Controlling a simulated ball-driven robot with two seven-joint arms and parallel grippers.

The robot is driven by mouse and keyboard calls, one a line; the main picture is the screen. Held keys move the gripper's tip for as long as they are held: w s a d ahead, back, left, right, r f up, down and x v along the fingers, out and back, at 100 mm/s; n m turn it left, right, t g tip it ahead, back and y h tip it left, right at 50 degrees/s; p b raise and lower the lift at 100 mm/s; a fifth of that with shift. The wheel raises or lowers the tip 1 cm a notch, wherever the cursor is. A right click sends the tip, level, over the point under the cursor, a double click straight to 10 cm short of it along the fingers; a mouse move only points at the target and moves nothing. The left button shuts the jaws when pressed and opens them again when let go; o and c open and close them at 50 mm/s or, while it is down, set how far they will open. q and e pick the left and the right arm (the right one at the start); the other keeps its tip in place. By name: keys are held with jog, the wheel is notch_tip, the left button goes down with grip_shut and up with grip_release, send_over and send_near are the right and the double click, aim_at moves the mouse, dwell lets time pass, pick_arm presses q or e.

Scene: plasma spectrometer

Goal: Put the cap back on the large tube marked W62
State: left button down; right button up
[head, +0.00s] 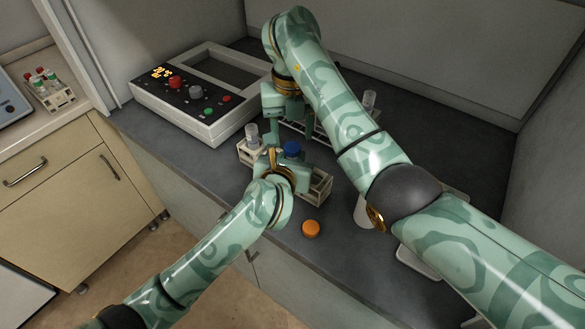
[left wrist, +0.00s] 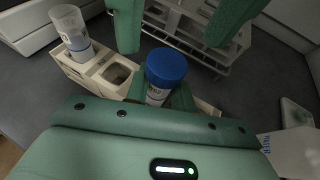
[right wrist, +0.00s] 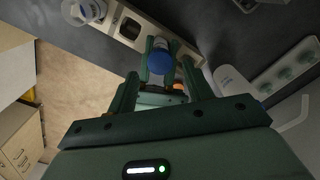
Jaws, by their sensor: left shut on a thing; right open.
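A tube (left wrist: 157,94) with a blue cap (head: 292,148) on its top stands upright at the small beige rack (head: 320,188); its label is partly hidden and I cannot read it surely. My left gripper (head: 284,163) is shut on this tube below the cap, as the left wrist view shows. My right gripper (head: 287,124) is open and empty; in the right wrist view its fingers point toward the blue cap (right wrist: 161,62), apart from it. I cannot tell whether the cap is fully seated. An uncapped clear tube (head: 252,134) stands in the rack's left end.
An orange cap (head: 311,229) lies on the dark bench near its front edge. A spectrometer console (head: 195,95) stands behind left. A larger rack (left wrist: 185,30) is behind the beige one, partly hidden by my right arm. White items (head: 364,211) stand to the right.

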aim_at(293, 147)
jog(key=shift+f, duration=1.45)
jog(key=c, duration=1.1)
jog(key=m, duration=1.2)
jog(key=o, duration=1.2)
jog(key=shift+c, duration=0.2)
